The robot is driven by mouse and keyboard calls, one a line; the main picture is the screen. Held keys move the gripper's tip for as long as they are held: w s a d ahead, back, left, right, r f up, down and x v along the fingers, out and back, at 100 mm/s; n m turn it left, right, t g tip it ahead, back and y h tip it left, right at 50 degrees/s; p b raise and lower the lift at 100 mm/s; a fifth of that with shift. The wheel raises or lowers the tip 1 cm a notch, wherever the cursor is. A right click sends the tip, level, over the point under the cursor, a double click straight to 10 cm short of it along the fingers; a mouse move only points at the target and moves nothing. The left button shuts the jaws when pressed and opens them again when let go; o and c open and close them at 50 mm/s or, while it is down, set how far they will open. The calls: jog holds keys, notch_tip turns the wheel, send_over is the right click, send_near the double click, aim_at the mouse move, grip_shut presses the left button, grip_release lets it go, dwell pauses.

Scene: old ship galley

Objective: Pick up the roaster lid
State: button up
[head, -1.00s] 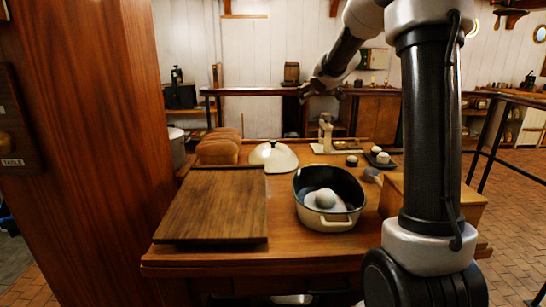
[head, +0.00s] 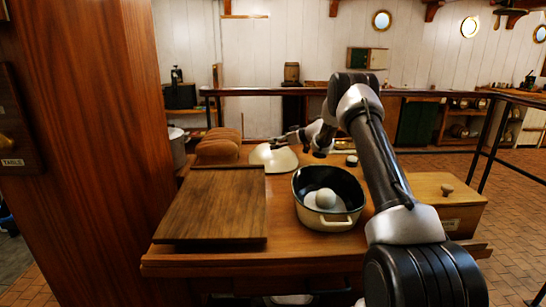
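The roaster lid (head: 270,160) is a pale cream dome lying on the wooden table behind the roaster. My gripper (head: 276,142) has come in from the right, at the top of the lid. It covers the place of the lid's knob, so I cannot tell whether it touches it. The fingers are small and dark here, and I cannot see whether they are open or shut. The roaster (head: 328,222) is an open cream pot with a dark inside, holding a white rounded thing (head: 326,198).
A dark wooden board (head: 213,203) lies left of the roaster. A brown loaf-like thing (head: 217,150) stands left of the lid. A wooden box with a knob (head: 448,204) is at the right. A thick wooden post (head: 90,150) rises at the left.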

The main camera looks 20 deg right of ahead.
jog(key=x, duration=0.3)
jog(key=shift+w+a, duration=0.15)
jog(key=shift+w, duration=0.05)
jog(key=shift+c, duration=0.4)
